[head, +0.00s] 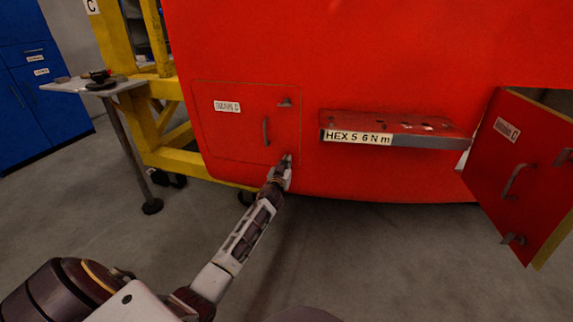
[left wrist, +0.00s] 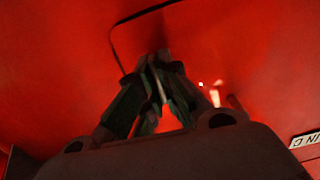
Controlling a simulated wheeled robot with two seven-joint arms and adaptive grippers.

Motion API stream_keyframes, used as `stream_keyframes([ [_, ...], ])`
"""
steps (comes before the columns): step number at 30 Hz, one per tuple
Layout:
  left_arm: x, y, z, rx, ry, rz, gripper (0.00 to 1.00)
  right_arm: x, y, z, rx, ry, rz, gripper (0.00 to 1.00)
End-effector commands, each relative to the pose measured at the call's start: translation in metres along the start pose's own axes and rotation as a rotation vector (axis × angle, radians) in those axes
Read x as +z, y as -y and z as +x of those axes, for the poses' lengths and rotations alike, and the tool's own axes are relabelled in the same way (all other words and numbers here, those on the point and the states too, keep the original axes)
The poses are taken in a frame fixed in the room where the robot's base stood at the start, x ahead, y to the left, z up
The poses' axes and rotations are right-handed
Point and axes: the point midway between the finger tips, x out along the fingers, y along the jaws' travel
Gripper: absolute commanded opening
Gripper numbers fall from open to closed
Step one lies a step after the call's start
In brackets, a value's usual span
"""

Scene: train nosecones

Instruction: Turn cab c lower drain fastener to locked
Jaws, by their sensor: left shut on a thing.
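The red drain panel (head: 228,140), with a white label (head: 227,106) that seems to read DRAIN C, lies flush in the red cab front. Its upper fastener (head: 285,103) is a small grey latch at the upper right, above a vertical handle (head: 265,131). My left gripper (head: 287,159) is at the panel's lower right corner, shut on the lower fastener, which its fingers mostly hide. In the left wrist view the fingers (left wrist: 157,85) are close together against the red surface. The fastener's angle cannot be made out. My right gripper is not in view.
A red shelf (head: 395,128) labelled HEX 5 6 N m juts out right of the panel. An open red door (head: 520,170) hangs at the far right. A yellow frame (head: 160,130) and a small table (head: 95,86) with tools stand at the left.

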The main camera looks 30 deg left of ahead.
Motion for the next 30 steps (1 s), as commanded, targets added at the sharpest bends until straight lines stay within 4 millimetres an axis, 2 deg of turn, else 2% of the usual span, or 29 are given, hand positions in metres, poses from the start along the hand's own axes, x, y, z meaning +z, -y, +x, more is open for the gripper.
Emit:
stream_keyframes([
  [11,0.0,-0.001,0.0,0.0,0.001,0.167,0.0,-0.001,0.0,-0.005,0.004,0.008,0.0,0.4],
  [30,0.0,-0.003,0.0,0.0,0.0,0.687,0.0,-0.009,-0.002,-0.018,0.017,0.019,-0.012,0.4],
])
